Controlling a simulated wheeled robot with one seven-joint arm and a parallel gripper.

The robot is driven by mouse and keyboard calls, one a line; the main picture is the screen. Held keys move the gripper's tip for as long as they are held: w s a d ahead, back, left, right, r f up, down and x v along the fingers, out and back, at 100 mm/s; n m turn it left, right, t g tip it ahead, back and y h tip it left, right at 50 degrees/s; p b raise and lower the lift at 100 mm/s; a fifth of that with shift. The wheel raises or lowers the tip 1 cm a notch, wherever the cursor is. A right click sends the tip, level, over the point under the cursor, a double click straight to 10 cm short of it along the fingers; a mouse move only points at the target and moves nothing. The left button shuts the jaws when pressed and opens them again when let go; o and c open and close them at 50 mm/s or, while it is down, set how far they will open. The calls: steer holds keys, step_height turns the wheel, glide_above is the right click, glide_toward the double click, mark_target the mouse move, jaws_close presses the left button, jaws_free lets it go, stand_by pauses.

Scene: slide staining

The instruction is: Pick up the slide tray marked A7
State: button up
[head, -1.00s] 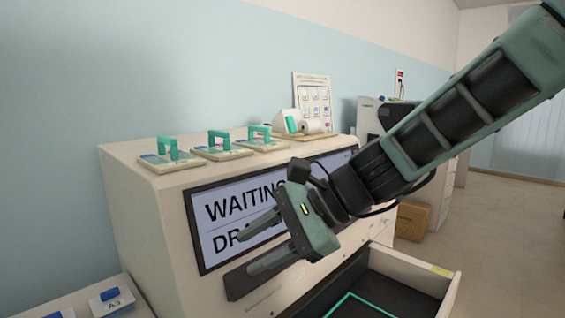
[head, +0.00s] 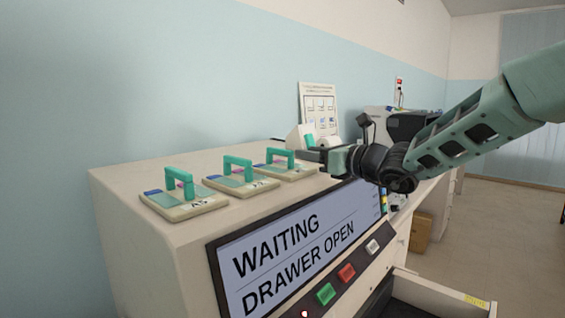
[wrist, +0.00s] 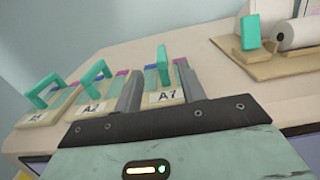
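The slide tray marked A7 (wrist: 167,98) is the rightmost of three trays on top of the white machine. It has a cream base, a white label and an upright green handle (wrist: 163,66). In the head view it is the tray nearest my gripper (head: 318,155). In the wrist view my gripper (wrist: 160,82) is open, and its two fingers appear on either side of the A7 tray. The handle stands beyond the fingers, and I see no grip on it. The fingers partly hide the tray's sides.
The A2 tray (wrist: 92,108) stands just left of A7, with another tray (wrist: 38,117) further left. A paper roll on a holder (wrist: 298,34) stands to the right. The machine's screen (head: 290,255) reads "WAITING DRAWER OPEN". An open drawer (head: 440,297) juts out below.

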mark_target(281, 149)
steer(key=p+x, duration=0.2)
steer(key=x, duration=0.3)
steer(key=p+x, duration=0.2)
steer(key=x, duration=0.3)
steer(key=shift+f, duration=0.25)
jaws_close()
